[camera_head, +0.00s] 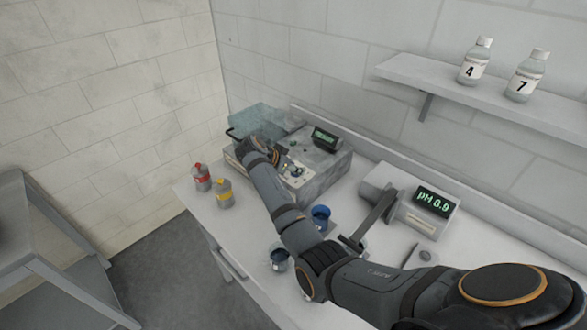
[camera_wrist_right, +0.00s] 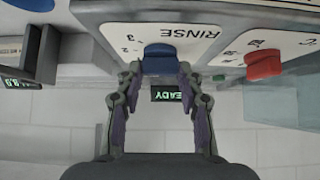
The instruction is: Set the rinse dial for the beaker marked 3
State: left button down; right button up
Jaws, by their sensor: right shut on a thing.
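The ozone washer (camera_head: 325,163) is a grey box at the back of the bench. My right gripper (camera_head: 268,155) is at its front panel; its fingertips are hard to make out in the head view. In the right wrist view, which is upside down, the gripper (camera_wrist_right: 161,72) is shut on the blue rinse dial (camera_wrist_right: 160,52), one finger on each side. The label RINSE (camera_wrist_right: 178,32) and small numbers stand beside the dial; I cannot tell which number it points to. Blue-tinted beakers (camera_head: 320,215) stand on the bench, their marks unreadable. My left gripper is out of view.
A red dial (camera_wrist_right: 264,65) sits beside the blue one. A red-capped bottle (camera_head: 201,178) and a yellow-capped bottle (camera_head: 223,194) stand at the bench's left edge. A pH meter (camera_head: 432,207) stands at right. Bottles marked 4 (camera_head: 474,64) and 7 (camera_head: 524,80) are on a shelf.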

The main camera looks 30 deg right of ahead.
jog(key=o, duration=1.2)
jog(key=shift+c, duration=0.2)
jog(key=v, duration=0.7)
jog(key=shift+a+r, duration=0.15)
